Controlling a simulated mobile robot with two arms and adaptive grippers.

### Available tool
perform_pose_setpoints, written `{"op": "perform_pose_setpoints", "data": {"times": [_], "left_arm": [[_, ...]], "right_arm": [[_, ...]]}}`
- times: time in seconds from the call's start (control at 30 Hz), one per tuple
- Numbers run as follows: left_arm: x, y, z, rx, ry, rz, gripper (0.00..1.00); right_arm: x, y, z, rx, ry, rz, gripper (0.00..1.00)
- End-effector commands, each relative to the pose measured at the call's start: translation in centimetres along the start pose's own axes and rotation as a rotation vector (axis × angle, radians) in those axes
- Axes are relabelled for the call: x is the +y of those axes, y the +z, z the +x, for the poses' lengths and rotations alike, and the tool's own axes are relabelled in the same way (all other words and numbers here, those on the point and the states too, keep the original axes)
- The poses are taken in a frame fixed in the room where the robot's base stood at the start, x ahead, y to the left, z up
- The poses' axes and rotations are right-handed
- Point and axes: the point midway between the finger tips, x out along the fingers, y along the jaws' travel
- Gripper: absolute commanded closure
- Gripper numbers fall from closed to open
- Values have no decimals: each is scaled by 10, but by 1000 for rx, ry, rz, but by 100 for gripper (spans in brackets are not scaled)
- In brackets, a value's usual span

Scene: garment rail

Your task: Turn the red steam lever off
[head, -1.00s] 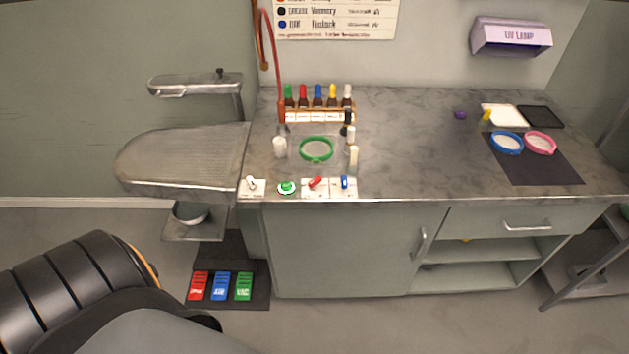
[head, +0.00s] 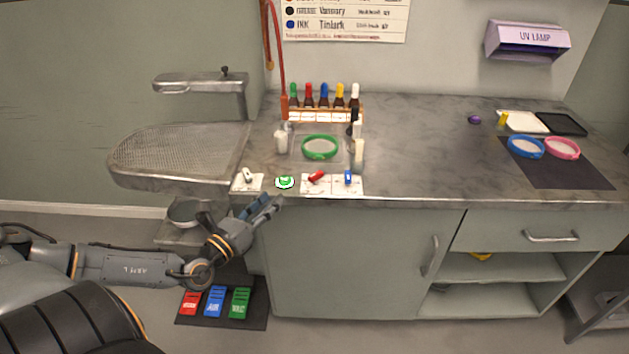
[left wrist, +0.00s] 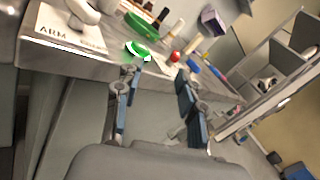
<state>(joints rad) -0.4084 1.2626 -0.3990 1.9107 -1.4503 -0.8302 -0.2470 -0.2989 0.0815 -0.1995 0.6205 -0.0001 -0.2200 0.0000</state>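The red lever (head: 317,176) sits on a white plate at the front edge of the counter, between a green round knob (head: 285,182) and a blue lever (head: 348,177). My left gripper (head: 268,203) is just in front of the counter edge, lower and to the left of the red lever, and not touching it. The left wrist view shows its two fingers (left wrist: 158,78) apart with nothing between them. In that view, the red lever (left wrist: 174,56) shows small beyond the fingertips. My right gripper is in neither view.
A white lever (head: 248,175) stands left of the green knob. Behind the levers are a green-rimmed ring (head: 320,147) and a bottle rack (head: 322,115). A mesh board (head: 180,155) juts out at left. Red, blue and green pedals (head: 215,301) lie on the floor.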

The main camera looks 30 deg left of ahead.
Motion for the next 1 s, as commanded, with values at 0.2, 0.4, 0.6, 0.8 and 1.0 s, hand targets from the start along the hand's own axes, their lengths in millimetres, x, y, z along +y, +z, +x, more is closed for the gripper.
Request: {"op": "perform_pose_setpoints", "data": {"times": [0.2, 0.4, 0.6, 0.8, 1.0], "left_arm": [[-12, 7, 6, 70, -174, 286, 60], [-16, 6, 11, 86, -219, 362, 60], [-20, 4, 34, 81, -216, 355, 60], [-27, 1, 63, 80, -216, 355, 60], [-33, -2, 92, 81, -216, 354, 60]], "right_arm": [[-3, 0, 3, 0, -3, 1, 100], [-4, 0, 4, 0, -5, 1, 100], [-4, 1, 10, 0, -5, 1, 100], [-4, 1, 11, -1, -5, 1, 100], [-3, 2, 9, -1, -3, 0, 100]]}}
